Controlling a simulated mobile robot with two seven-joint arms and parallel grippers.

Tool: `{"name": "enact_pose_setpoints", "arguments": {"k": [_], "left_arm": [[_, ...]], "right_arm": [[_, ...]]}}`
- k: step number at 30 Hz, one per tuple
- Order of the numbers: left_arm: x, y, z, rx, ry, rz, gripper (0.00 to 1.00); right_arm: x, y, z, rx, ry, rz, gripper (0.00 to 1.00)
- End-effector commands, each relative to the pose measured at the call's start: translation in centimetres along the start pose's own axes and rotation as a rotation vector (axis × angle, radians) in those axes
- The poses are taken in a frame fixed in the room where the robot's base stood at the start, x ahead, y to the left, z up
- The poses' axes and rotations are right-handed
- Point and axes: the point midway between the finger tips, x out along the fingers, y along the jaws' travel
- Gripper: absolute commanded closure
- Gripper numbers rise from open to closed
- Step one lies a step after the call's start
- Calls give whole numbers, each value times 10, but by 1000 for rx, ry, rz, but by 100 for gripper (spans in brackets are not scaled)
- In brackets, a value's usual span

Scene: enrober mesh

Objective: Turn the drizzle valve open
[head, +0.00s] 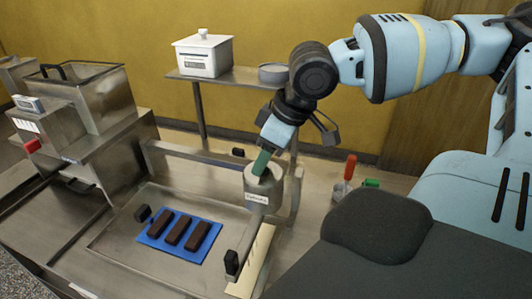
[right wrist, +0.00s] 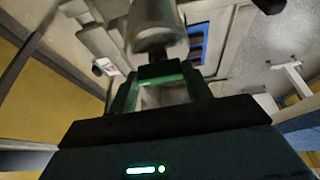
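A grey metal cylinder (head: 261,193) with a white label stands at the right side of the metal tray. The label is too small to read surely; I cannot make out which part is the drizzle valve. A bar with a black end knob (head: 232,263) reaches forward below the cylinder. My right gripper (head: 262,163) points down, its green fingers at the cylinder's top. In the right wrist view the cylinder (right wrist: 157,28) lies just beyond the fingers (right wrist: 160,80). A dark green piece spans their tips; whether they grip something is unclear. My left gripper is not in view.
Several dark bars (head: 184,232) lie on a blue mat (head: 151,236) in the tray. A metal hopper machine (head: 113,150) stands at left. A white lidded box (head: 203,57) sits on the back shelf (head: 242,76). A red-handled tool (head: 350,167) stands right of the cylinder.

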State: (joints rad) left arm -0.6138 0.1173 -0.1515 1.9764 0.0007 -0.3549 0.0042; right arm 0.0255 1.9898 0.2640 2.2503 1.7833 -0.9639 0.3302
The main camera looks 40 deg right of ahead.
Motion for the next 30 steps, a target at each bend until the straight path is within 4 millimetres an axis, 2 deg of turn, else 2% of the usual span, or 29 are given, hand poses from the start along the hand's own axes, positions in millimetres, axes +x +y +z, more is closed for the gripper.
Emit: {"name": "enact_pose_setpoints", "arguments": {"k": [1, 5, 14, 17, 24, 30], "left_arm": [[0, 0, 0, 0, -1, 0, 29], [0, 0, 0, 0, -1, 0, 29], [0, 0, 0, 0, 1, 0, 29], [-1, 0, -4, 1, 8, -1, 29], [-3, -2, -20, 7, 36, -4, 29], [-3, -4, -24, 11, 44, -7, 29]], "right_arm": [[0, 0, 0, 3, -1, 0, 46], [0, 0, 0, 2, -1, 0, 29], [-2, 0, 0, 1, 0, 0, 29], [-10, 0, -1, 2, 3, 2, 29], [-49, 0, -2, 2, 9, 3, 29], [-72, 0, -1, 2, 4, 2, 29]]}}
